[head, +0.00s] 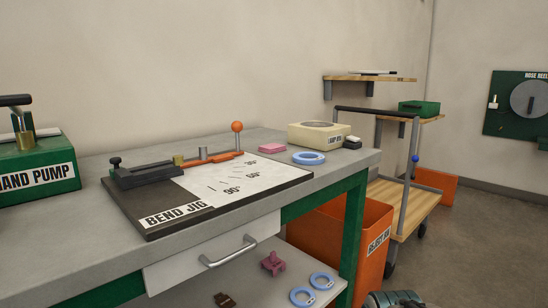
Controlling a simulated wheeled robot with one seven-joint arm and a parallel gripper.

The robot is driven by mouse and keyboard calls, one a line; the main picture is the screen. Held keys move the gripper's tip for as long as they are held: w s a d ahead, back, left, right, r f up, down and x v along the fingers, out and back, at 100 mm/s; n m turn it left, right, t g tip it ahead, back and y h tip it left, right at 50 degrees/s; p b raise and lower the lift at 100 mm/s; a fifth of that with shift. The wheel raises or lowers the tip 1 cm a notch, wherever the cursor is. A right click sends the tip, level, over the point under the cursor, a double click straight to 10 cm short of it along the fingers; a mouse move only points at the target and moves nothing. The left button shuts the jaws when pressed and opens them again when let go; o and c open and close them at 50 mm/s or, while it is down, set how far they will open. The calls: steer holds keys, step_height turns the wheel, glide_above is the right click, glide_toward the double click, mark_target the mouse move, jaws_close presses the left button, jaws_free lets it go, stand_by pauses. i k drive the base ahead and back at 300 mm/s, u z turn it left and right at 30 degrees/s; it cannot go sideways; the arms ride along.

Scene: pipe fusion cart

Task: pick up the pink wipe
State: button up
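A flat pink piece that looks like the folded pink wipe (272,148) lies on the grey bench top near its back edge. It is behind the bend jig board and left of the beige box. Nothing covers it.
A bend jig board (135,208) with a raised orange-knobbed lever (237,127) is in front of the wipe. A blue ring (309,158) and a beige box (318,135) stand to its right. A green hand pump (40,180) is at left. An orange bin (372,235) stands beside the bench.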

mark_target(272, 148)
steer(key=z, duration=1.65)
steer(key=i, duration=1.1)
steer(key=u, duration=2)
